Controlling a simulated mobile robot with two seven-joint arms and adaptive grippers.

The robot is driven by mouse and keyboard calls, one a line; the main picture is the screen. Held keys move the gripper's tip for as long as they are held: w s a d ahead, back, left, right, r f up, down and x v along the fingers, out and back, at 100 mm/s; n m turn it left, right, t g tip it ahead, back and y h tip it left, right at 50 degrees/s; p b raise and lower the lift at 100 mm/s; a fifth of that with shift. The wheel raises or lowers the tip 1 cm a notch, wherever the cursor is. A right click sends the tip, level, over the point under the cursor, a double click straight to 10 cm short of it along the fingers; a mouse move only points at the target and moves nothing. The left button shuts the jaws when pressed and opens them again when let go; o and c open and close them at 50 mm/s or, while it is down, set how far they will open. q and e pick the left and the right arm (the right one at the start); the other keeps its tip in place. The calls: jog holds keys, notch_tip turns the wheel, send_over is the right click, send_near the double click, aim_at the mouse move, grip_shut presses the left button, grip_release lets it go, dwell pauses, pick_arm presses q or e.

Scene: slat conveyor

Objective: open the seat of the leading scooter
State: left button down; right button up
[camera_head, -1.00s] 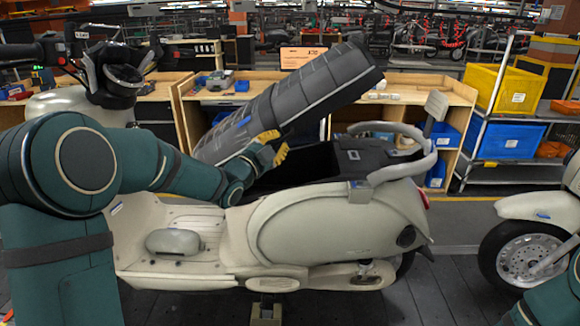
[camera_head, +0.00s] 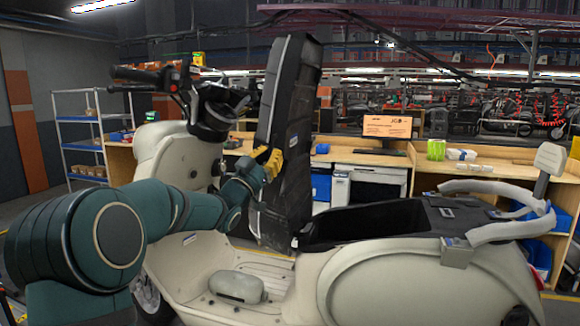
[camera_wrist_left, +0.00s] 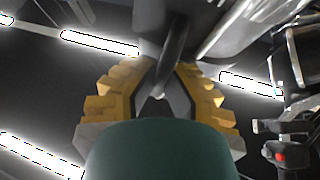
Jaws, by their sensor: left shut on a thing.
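The cream scooter (camera_head: 420,285) stands side-on in the head view. Its dark seat (camera_head: 292,110) is swung up and stands nearly upright, hinged at the front of the open storage well (camera_head: 375,222). My left gripper (camera_head: 268,163), with yellow fingers, is at the left edge of the raised seat, about halfway up. In the left wrist view, the yellow fingers (camera_wrist_left: 160,95) are closed around a dark, narrow edge, seemingly the seat's. The exact contact is partly hidden in the head view. My right gripper is not in view.
The handlebar (camera_head: 150,75) and front column rise left of the seat. The grab rail (camera_head: 500,232) curves around the scooter's rear.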

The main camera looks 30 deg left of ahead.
pick_arm(q)
jog(key=shift+s+a+f+n+y+b, duration=0.1)
jog(key=shift+s+a+n+y+b, duration=0.1)
jog(key=shift+a+n, duration=0.25)
jog(key=shift+s+a+f+n+y+b, duration=0.15)
jog(key=shift+a+n+y, duration=0.1)
jog(key=shift+a, duration=0.25)
jog(key=shift+r, duration=0.1)
jog(key=c, duration=1)
grip_release()
jog(key=shift+w+d, duration=0.1)
jog(key=shift+w, duration=0.05)
jog(key=shift+c, duration=0.2)
jog(key=v, duration=1.2)
